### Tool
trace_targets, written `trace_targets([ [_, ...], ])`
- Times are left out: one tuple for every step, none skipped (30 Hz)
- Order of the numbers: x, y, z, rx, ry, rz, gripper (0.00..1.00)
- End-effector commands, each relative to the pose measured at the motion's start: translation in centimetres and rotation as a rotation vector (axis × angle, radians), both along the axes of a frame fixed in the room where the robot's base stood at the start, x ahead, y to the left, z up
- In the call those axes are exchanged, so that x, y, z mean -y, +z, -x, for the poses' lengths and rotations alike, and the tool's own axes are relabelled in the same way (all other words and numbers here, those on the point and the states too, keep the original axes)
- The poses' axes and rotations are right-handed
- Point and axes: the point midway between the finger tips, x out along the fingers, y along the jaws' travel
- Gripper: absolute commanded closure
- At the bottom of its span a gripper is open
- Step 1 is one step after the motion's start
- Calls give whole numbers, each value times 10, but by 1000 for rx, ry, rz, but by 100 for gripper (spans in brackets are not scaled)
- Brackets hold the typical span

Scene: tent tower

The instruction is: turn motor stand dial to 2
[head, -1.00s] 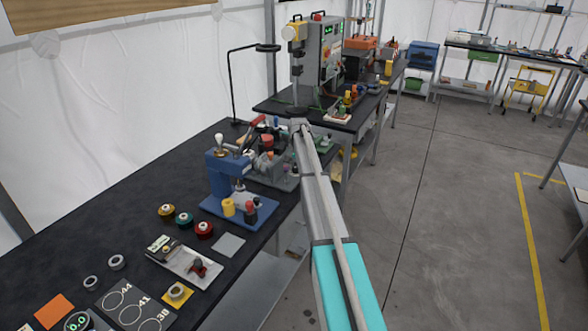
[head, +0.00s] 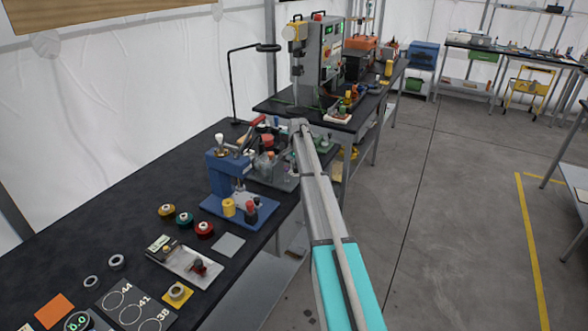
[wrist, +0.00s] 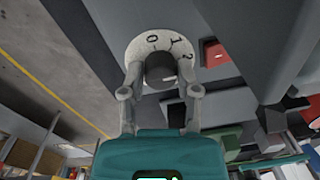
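In the wrist view, the dial is a dark grey round knob (wrist: 160,70) in front of a white scale disc (wrist: 150,46). The figures 0 and 1 show on the disc, and a partly visible mark lies to the right of the 1. My gripper (wrist: 160,77) has one finger on each side of the knob, and both look closed against it. I cannot make out which figure the knob points to. In the head view, a grey machine box (head: 332,45) with a green display stands beyond my arm; the dial and fingertips cannot be made out there.
A blue press (head: 226,172), several wire spools and a desk lamp (head: 232,85) stand on the dark bench (head: 95,225) at left. A red block (wrist: 213,54) lies close right of the disc in the wrist view. The floor (head: 450,220) at right is open.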

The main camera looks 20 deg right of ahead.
Motion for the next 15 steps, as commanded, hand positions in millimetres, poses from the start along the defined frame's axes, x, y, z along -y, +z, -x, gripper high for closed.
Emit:
trace_targets([
  [0,0,4,-6,0,0,50],
  [0,0,3,-6,0,0,44],
  [0,0,3,-6,0,0,37],
  [0,0,3,-4,0,0,31],
  [0,0,3,-4,0,0,26],
  [0,0,2,-4,0,0,24],
  [0,0,2,-4,0,0,24],
  [0,0,2,-3,0,0,24],
  [0,0,2,-2,1,0,24],
  [0,0,1,-2,1,0,24],
  [0,0,1,-2,1,0,24],
  [0,0,1,-2,1,0,24],
  [0,0,1,-2,1,0,24],
  [0,0,1,-1,1,0,25],
  [0,0,1,-1,1,0,25],
])
